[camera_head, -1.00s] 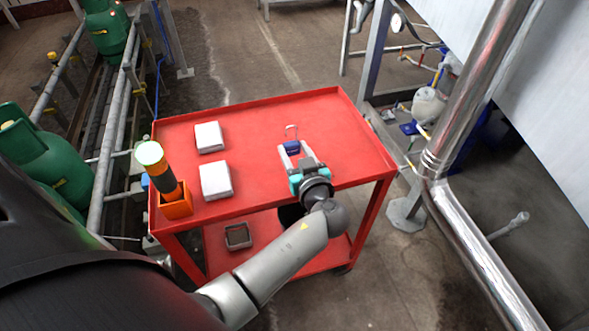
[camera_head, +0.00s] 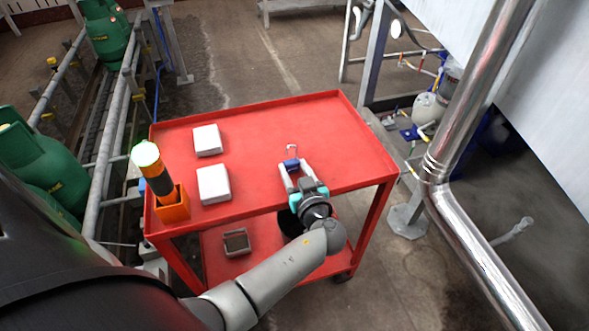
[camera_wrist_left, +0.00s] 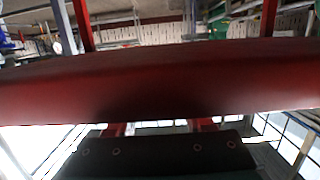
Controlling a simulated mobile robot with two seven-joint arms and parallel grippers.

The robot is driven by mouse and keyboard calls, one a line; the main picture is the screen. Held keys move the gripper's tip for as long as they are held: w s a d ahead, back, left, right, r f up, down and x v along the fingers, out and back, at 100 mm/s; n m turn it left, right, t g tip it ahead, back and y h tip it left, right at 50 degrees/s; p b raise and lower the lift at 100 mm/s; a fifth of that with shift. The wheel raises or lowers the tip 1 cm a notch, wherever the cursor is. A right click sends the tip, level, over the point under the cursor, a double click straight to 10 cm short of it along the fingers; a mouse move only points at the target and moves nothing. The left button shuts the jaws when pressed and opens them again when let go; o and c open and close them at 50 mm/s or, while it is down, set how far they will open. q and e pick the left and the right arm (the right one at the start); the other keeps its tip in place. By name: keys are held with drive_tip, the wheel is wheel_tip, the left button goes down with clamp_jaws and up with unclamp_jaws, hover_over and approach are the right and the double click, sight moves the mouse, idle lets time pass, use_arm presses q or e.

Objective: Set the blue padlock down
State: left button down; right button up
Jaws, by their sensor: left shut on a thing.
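The blue padlock (camera_head: 291,165) has a silver shackle that points away from me. My left gripper (camera_head: 294,171) is shut on the padlock, with one light finger on each side of its body. In the head view it is over the near part of the red cart's top (camera_head: 255,160), right of centre. I cannot tell whether the padlock touches the surface. In the left wrist view the cart's red edge (camera_wrist_left: 160,82) fills the middle and hides the padlock. My right gripper is not in view.
Two white boxes (camera_head: 207,139) (camera_head: 213,184) lie on the cart's left side. An orange holder with an orange-and-black cylinder (camera_head: 158,178) stands at its near left corner. A small grey tray (camera_head: 236,241) is on the lower shelf. The cart top's right and far parts are clear.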

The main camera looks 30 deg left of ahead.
use_arm(q)
drive_tip(key=shift+c, duration=1.4)
unclamp_jaws()
drive_tip(key=shift+r, duration=0.1)
drive_tip(key=shift+r+p, duration=0.15)
drive_tip(key=shift+p, duration=0.2)
drive_tip(key=v, duration=1.2)
drive_tip(key=shift+p, duration=0.3)
